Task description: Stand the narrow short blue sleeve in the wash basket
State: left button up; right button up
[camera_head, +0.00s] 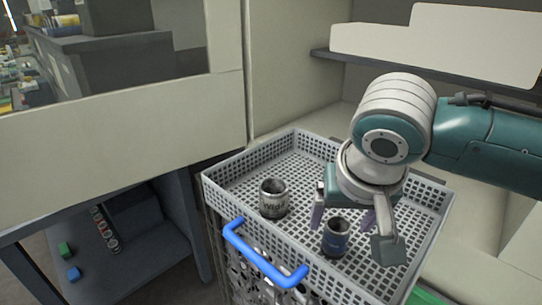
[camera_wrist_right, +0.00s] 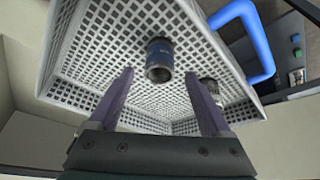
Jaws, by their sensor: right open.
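The narrow short blue sleeve (camera_head: 336,238) stands upright on the floor of the grey wash basket (camera_head: 225,187), near its front side. In the right wrist view the blue sleeve (camera_wrist_right: 159,62) shows just past the fingertips, apart from both fingers. My right gripper (camera_head: 345,213) is open and empty, over the basket, with its fingers to either side of the sleeve in the picture. My left gripper is not in view.
A wider grey sleeve (camera_head: 273,198) stands in the basket to the left; the right finger partly hides it in the wrist view. A blue handle (camera_head: 262,258) is on the basket's front. Bare basket floor lies behind the sleeves. A shelf (camera_head: 430,72) is behind my arm.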

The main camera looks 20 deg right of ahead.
jog(key=v, duration=0.8)
jog(key=s+a+f+n+y, duration=0.35)
jog(key=s+a, duration=0.25)
jog(key=s, duration=0.2)
jog(key=s+d+n+h, duration=0.1)
jog(key=s+n, duration=0.3)
jog(key=s, duration=0.4)
jog(key=shift+s+d+f+p, duration=0.35)
jog(key=shift+d+f, duration=0.15)
jog(key=shift+d, duration=0.15)
